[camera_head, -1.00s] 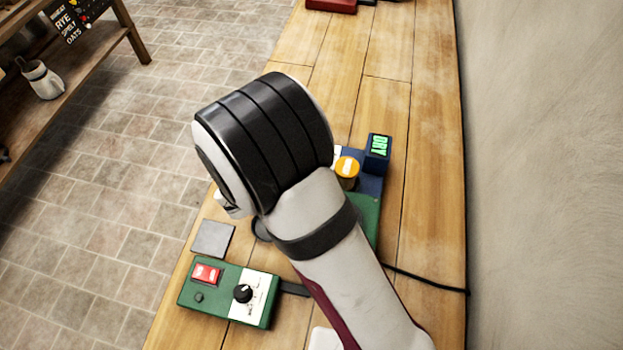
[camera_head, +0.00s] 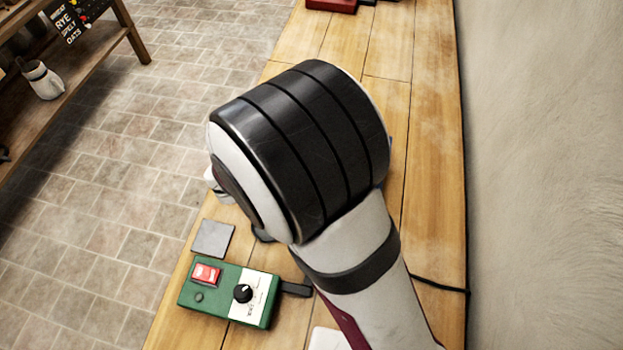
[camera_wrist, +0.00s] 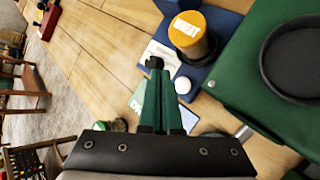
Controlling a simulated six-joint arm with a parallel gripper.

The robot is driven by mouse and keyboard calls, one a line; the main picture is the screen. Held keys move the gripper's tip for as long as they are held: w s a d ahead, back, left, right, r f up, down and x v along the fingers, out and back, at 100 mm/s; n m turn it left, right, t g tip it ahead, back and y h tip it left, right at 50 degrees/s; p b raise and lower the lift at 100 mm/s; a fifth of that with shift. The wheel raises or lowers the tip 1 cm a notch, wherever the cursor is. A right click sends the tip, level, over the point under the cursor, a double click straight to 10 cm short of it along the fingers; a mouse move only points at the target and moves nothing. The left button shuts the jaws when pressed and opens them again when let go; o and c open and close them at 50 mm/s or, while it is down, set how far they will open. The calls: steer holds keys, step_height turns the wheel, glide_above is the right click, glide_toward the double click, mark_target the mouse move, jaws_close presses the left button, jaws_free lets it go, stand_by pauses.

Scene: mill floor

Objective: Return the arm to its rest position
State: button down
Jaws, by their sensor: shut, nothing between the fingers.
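My arm's thick black-banded joint and white link fill the middle of the head view, over the wooden bench (camera_head: 385,70). They hide my gripper there. In the wrist view my gripper (camera_wrist: 162,75) is shut, its two narrow fingers close together with nothing held. It points toward a blue unit (camera_wrist: 225,18) that carries an amber-capped cylinder (camera_wrist: 190,38) and a small white round button (camera_wrist: 183,85). Whether the fingertips touch anything is unclear.
A green control box (camera_head: 228,292) with a red switch and black knob lies at the bench's left edge, beside a grey square plate (camera_head: 213,239). A green machine with a dark round dish (camera_wrist: 295,58) is close right in the wrist view. A plain wall (camera_head: 545,170) bounds the bench's right.

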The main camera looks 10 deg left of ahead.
steer(key=shift+d, duration=0.1)
stand_by(0.3)
steer(key=s+d+r+m+g, duration=0.1)
steer(key=d+r+m, duration=0.1)
steer(key=d, duration=0.3)
steer(key=s+d+r+m+g+h, duration=0.1)
steer(key=s+d+r+m+g, duration=0.1)
steer(key=d+m, duration=0.3)
steer(key=s+d+r+m+g+h, duration=0.1)
steer(key=d+r+m, duration=0.1)
steer(key=d+m, duration=0.2)
steer(key=shift+s+d+r+g, duration=0.25)
steer(key=shift+s+d+g, duration=0.05)
steer(key=shift+d, duration=0.35)
steer(key=s+d+r+m+g+y, duration=0.1)
steer(key=s+d+r+m+g, duration=0.15)
steer(key=s+d+m, duration=0.35)
steer(key=s+a+m+y, duration=0.2)
steer(key=s+m+y, duration=0.1)
steer(key=s+m, duration=0.2)
steer(key=s+a+r+m+g+y, duration=0.1)
steer(key=s+a+m+y, duration=0.2)
steer(key=s+m, duration=0.2)
steer(key=shift+s+r+m+y, duration=0.2)
steer(key=shift+s+m+y, duration=0.15)
steer(key=shift+s, duration=0.45)
